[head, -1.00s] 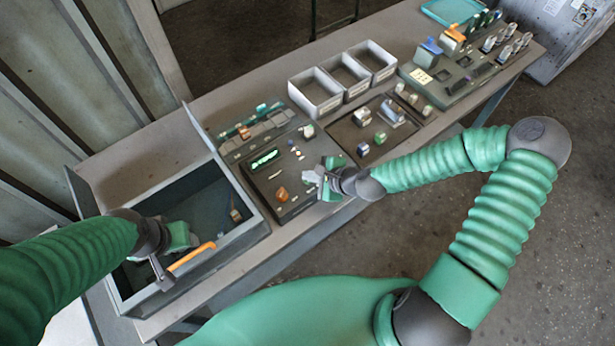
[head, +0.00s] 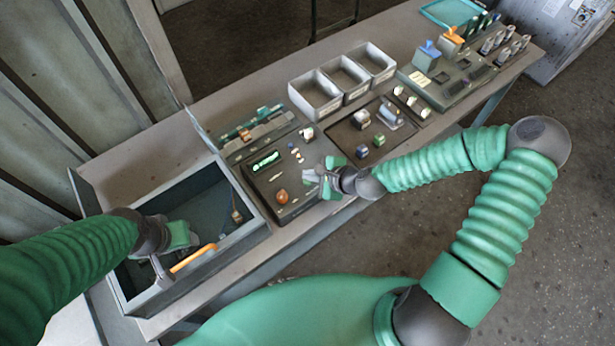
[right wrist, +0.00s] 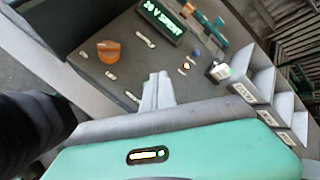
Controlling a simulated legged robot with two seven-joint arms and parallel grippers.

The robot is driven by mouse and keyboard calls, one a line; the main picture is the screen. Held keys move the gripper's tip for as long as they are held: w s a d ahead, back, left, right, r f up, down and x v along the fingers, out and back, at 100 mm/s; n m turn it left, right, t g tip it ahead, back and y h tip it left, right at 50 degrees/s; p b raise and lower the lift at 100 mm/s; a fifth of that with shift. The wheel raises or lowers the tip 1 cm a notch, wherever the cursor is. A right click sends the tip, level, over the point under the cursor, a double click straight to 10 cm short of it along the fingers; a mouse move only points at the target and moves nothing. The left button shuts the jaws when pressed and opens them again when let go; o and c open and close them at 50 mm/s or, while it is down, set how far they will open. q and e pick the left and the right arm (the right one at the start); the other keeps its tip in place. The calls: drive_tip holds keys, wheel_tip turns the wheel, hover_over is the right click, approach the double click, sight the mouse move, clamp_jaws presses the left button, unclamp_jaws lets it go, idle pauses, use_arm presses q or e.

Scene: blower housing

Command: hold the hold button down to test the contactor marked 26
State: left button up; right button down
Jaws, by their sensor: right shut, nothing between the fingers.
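The dark test panel (head: 293,196) lies on the bench with a lit green display (head: 265,162), an orange knob (head: 282,196) and several small pale and coloured buttons. In the right wrist view the display (right wrist: 162,20) shows green letters, and the orange knob (right wrist: 109,52) sits at upper left. My right gripper (head: 312,177) is shut and empty over the panel's right side; its fingertips show in the wrist view (right wrist: 158,80). Whether they touch a button is unclear. The hold button cannot be singled out. No contactor's 26 mark is legible. My left gripper (head: 185,236) is over the open bin; its fingers are unclear.
The deep grey bin (head: 250,228) with an orange handle (head: 193,258) stands left of the panel. Three white boxes (head: 318,105) stand behind. A dark tray (head: 343,139) with several parts lies right of the panel, and a grey fixture board (head: 447,97) stands farther right.

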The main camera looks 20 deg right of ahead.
sight(310, 182)
wheel_tip(310, 182, up, 5)
drive_tip(key=p, duration=0.5)
drive_tip(key=shift+r, duration=0.1)
idle(0.4)
